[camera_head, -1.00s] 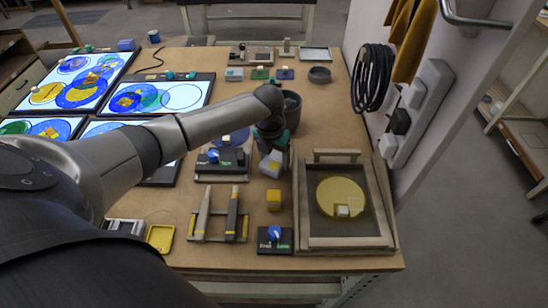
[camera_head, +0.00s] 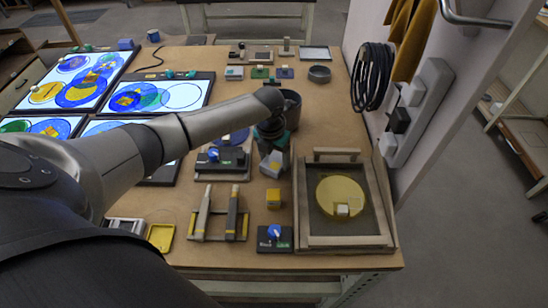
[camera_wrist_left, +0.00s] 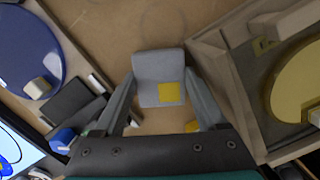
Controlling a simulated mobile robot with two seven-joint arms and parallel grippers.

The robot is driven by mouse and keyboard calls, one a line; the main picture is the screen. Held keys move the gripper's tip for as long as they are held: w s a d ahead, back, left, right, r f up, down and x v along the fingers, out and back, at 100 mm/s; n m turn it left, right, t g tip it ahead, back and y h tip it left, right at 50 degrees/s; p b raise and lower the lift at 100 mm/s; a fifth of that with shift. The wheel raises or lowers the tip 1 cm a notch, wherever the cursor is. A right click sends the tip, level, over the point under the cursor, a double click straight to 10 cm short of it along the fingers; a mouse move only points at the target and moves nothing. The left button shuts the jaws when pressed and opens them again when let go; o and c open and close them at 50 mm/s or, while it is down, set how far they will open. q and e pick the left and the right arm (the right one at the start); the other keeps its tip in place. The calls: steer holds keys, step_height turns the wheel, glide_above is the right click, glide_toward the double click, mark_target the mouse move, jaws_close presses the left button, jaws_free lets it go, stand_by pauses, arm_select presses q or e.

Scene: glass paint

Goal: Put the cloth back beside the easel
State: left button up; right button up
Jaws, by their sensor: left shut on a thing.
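The cloth (camera_head: 270,166) is a small grey piece with a yellow patch. My left gripper (camera_head: 273,154) points down and is shut on it, left of the wooden frame. In the left wrist view the cloth (camera_wrist_left: 150,66) lies between the two grey fingers of the gripper (camera_wrist_left: 161,92). Whether it touches the table is hard to tell. The wooden frame (camera_head: 346,243) with a yellow disc (camera_head: 341,197) and a small pale block on it seems to be the easel. My right gripper is not in view.
A yellow block (camera_head: 273,198) and a dark box with a blue knob (camera_head: 275,234) stand in front of the cloth. A rack with two tools (camera_head: 219,228) is to the left. A dark pot (camera_head: 291,103) stands behind. Bare table lies between the cloth and the frame.

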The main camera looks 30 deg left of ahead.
arm_select(q)
steer(key=shift+f, duration=0.25)
stand_by(0.7)
steer(key=o, duration=1.1)
steer(key=shift+o, duration=0.2)
steer(key=shift+r, duration=0.1)
step_height(320, 180, up, 15)
steer(key=s+p, duration=0.2)
